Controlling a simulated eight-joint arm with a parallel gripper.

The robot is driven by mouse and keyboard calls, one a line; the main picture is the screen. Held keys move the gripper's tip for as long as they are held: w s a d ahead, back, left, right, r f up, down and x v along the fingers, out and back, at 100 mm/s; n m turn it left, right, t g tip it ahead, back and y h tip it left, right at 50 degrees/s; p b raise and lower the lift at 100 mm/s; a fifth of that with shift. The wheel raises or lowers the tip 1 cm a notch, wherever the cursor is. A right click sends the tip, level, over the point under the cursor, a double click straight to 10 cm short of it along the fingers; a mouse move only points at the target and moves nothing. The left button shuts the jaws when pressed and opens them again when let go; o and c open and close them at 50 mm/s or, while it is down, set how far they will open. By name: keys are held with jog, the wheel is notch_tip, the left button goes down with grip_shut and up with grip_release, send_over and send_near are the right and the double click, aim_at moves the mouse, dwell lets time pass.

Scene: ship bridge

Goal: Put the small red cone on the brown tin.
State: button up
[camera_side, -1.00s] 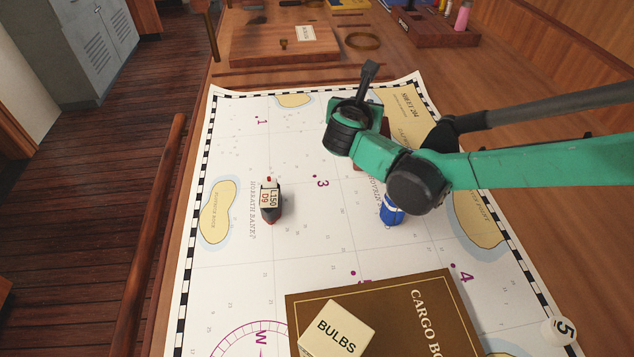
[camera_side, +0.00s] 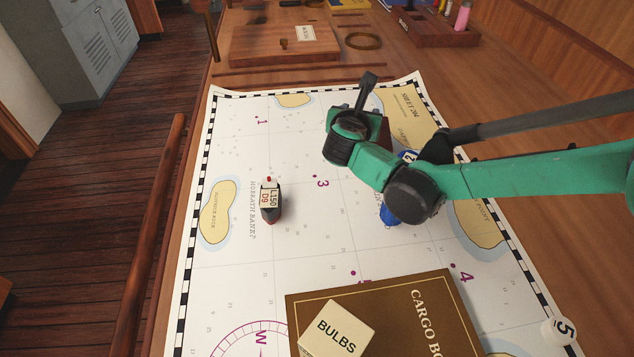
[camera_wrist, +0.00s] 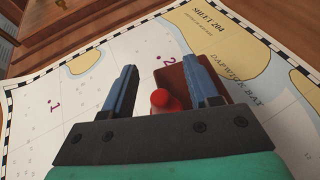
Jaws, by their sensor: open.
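The small red cone (camera_wrist: 163,99) shows in the wrist view as a rounded red tip low between the fingers of my gripper (camera_wrist: 167,66). The fingers are open, one on each side of the cone, with a gap to the left one. A brown block-like thing, seemingly the brown tin (camera_wrist: 178,76), lies just beyond the cone and partly behind the right finger. I cannot tell whether the cone touches it. In the side view a strip of the brown thing (camera_side: 384,133) shows behind my gripper; the cone is hidden there.
A toy ship (camera_side: 272,203) stands left on the chart (camera_side: 230,270). Blue pieces (camera_side: 389,215) are partly hidden by my arm. A brown cargo board (camera_side: 420,315) with a BULBS box (camera_side: 337,333) lies at the front. The chart's left middle is mostly clear.

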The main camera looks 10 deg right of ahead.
jog(key=v, duration=1.2)
jog(key=s+d+r+m+g+y, duration=0.1)
jog(key=d+r+m+g, duration=0.1)
jog(key=d+m, duration=0.55)
jog(key=s+d+r+m+g, duration=0.1)
jog(key=d+r+m+g, duration=0.15)
jog(key=d+m, duration=0.55)
jog(key=s+d+f+m+y, duration=0.1)
jog(key=s+d+m+y, duration=0.3)
jog(key=s+d+m, duration=0.5)
jog(key=m, duration=0.7)
jog(key=shift+s+d+g, duration=0.2)
jog(key=shift+s+g, duration=0.1)
jog(key=shift+g, duration=0.05)
jog(key=shift+o, duration=0.2)
